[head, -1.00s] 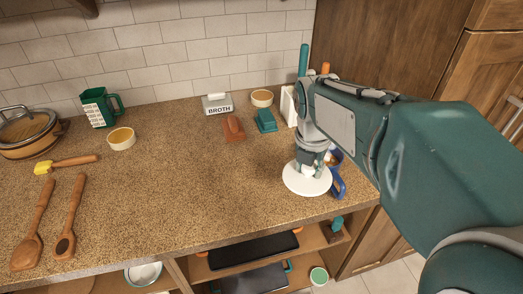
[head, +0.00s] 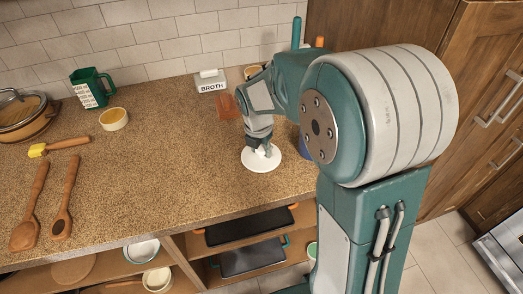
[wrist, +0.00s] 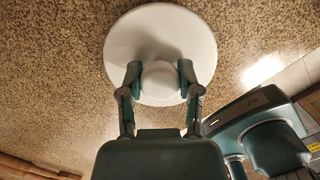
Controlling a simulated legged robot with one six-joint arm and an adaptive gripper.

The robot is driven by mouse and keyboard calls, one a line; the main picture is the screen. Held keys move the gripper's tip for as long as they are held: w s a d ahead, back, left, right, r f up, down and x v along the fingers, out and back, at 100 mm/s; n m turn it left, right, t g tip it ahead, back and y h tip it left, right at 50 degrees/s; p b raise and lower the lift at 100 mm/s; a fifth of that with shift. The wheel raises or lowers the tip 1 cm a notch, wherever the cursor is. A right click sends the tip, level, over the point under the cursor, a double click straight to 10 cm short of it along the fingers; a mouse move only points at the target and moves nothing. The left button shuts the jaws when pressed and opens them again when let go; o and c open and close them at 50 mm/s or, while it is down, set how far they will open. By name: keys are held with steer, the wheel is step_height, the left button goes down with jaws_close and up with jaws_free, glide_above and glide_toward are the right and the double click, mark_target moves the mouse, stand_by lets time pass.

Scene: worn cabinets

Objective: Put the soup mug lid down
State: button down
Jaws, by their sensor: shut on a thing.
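The soup mug lid is a round white disc (head: 262,163) with a white knob; it also fills the upper middle of the wrist view (wrist: 161,32). My gripper (head: 263,150) is shut on the lid's knob, one finger on each side, as the wrist view shows (wrist: 160,80). The lid looks level over the speckled counter (head: 180,160), left of the blue mug (head: 304,148). I cannot tell whether it touches the counter. Most of the mug is hidden behind my arm.
A broth box (head: 211,82) and a terracotta-coloured piece (head: 227,106) stand behind the lid. Wooden spoons (head: 63,212), a brush (head: 58,147) and a small bowl (head: 113,119) lie to the left. The counter between is clear. Open shelves with dark pans (head: 247,225) are below.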

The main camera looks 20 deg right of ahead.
steer(key=shift+a+f, duration=0.15)
steer(key=shift+f, duration=0.3)
steer(key=shift+a, duration=0.5)
steer(key=c, duration=0.5)
jaws_free()
steer(key=shift+c, duration=0.2)
steer(key=shift+o, duration=1.2)
steer(key=shift+d, duration=0.45)
